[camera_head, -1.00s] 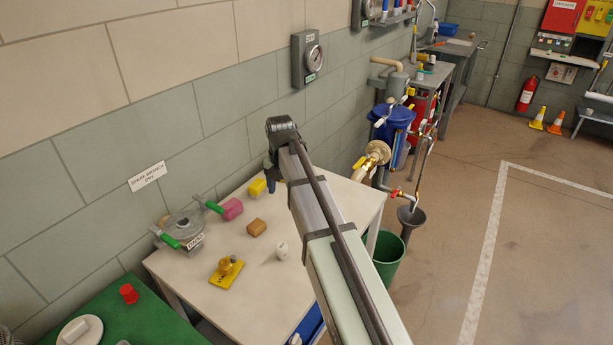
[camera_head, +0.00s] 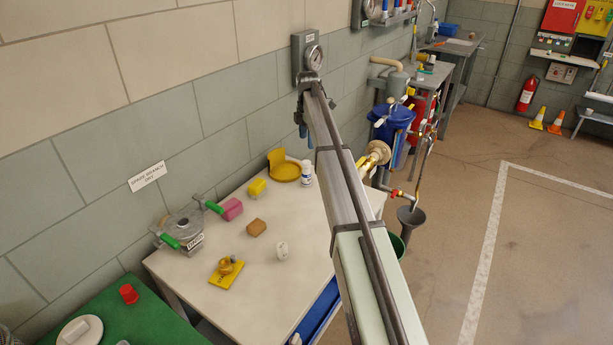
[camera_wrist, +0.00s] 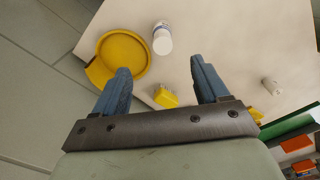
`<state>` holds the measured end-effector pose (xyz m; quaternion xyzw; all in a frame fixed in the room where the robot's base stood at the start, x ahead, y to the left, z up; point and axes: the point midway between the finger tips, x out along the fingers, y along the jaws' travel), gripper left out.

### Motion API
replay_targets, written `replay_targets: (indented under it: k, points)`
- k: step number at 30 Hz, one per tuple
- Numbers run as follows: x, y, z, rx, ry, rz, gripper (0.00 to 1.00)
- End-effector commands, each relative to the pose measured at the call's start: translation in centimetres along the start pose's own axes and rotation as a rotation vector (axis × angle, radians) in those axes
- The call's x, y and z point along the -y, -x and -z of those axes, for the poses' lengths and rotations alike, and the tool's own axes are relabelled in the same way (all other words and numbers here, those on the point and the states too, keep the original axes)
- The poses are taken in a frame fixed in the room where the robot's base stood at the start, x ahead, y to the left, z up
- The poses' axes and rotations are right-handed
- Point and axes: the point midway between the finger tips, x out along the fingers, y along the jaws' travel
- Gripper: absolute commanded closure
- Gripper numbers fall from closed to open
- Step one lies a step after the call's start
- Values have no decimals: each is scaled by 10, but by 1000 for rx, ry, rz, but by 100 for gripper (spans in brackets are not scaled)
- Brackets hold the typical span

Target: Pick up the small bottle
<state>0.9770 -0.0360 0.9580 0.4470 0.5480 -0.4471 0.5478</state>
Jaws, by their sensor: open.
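The small bottle (camera_head: 306,173), white with a blue label, stands on the pale table near its back right, beside a yellow round tray. In the wrist view the bottle (camera_wrist: 162,40) lies just beyond the fingertips, about centred between them. My gripper (camera_head: 302,128) has blue fingers and is above the table's back edge, higher than the bottle. In the wrist view my gripper (camera_wrist: 160,65) is open, with nothing between its fingers. The bottle is apart from both fingers.
The yellow tray (camera_head: 286,173) has a raised back plate.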

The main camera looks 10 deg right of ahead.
Motion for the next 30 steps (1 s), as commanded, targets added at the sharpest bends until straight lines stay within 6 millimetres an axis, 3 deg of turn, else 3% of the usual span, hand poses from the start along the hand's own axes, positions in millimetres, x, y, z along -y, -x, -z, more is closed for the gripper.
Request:
replay_targets:
  k: [8, 21, 30]
  points:
    - [0, -13, 0, 0, -36, 1, 26]
    - [1, -80, 1, 0, -34, 0, 26]
    - [2, -97, 3, 0, -33, 1, 26]
